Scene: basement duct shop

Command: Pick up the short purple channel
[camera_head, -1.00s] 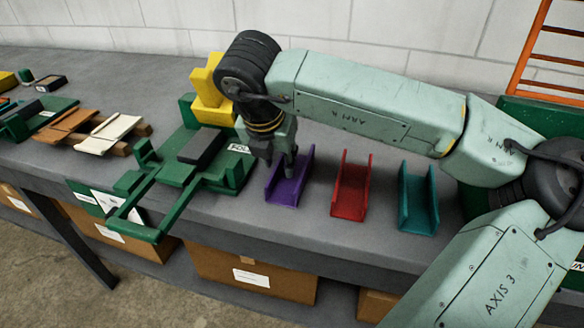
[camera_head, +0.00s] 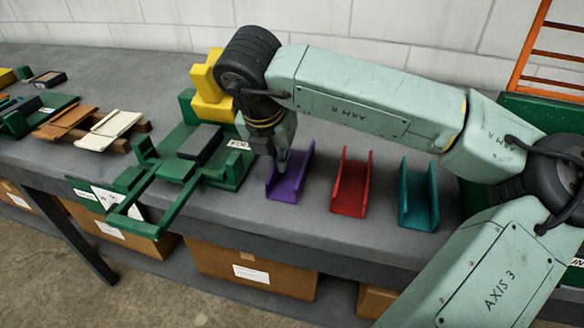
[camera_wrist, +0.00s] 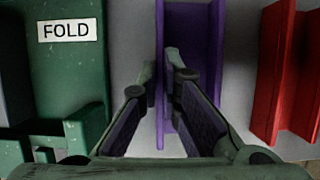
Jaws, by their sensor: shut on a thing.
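The short purple channel (camera_head: 287,190) stands on the grey bench, open side up, between the green fixture and the red channel. My gripper (camera_head: 281,164) comes down on it from above and is shut on one of its side walls. In the wrist view the purple channel (camera_wrist: 187,28) runs lengthwise up the picture. There my gripper (camera_wrist: 165,80) has one finger outside its left wall and one finger inside the trough. The channel appears to rest on the bench; any small gap beneath it cannot be made out.
A red channel (camera_head: 351,188) and a teal channel (camera_head: 418,197) stand to the right, with bare bench between them. A green fixture labelled FOLD (camera_head: 228,167) is close on the left, with a yellow block (camera_head: 210,95) behind it. A white block wall (camera_head: 400,40) backs the bench.

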